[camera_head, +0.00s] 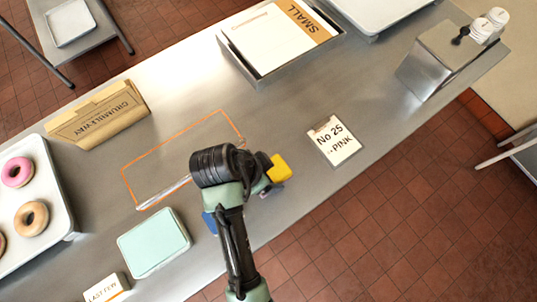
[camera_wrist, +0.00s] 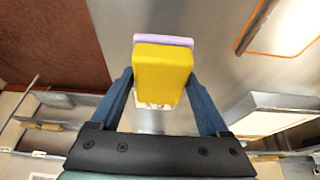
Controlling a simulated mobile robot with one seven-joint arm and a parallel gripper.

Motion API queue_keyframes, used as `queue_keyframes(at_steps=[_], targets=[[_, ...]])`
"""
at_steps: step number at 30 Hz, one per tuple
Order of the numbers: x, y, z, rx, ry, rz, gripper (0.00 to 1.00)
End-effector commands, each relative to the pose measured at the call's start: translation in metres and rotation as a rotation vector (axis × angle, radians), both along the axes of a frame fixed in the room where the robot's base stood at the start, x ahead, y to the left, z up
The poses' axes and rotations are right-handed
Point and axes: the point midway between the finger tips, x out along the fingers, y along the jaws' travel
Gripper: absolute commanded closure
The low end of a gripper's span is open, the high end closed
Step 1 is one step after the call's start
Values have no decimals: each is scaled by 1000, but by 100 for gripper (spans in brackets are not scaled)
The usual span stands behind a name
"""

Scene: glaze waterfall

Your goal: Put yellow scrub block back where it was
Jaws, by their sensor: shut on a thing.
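The yellow scrub block (camera_head: 280,168) shows just right of my gripper (camera_head: 268,182) in the head view, over the steel counter's front part. In the wrist view my gripper (camera_wrist: 163,88) has its two blue fingers on either side of the yellow block (camera_wrist: 163,72) and is shut on it. The block has a pale lavender layer at its far end. Its height above the counter is hard to tell. An orange outlined rectangle (camera_head: 128,176) is on the counter left of my gripper, partly hidden by my arm.
A thin pale bar (camera_head: 163,192) lies along the outline's near side. A mint-green slab (camera_head: 153,242) and a donut tray (camera_head: 63,205) are at left. A "No 25 PINK" card (camera_head: 334,141) lies right of the block. A box marked SMALL (camera_head: 275,45) stands at the back.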

Motion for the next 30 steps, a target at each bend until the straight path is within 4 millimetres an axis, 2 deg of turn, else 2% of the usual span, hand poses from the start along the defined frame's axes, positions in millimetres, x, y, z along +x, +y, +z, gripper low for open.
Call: queue_keyframes(at_steps=[3, 8, 15, 26, 27, 30], targets=[[-1, 0, -18, 0, 2, 0, 73], [0, 0, -33, 0, 1, 0, 73], [0, 0, -64, 0, 0, 1, 73], [0, 0, -69, 0, -2, 0, 73], [0, 0, -69, 0, -2, 0, 18], [0, 0, -69, 1, -2, 0, 0]])
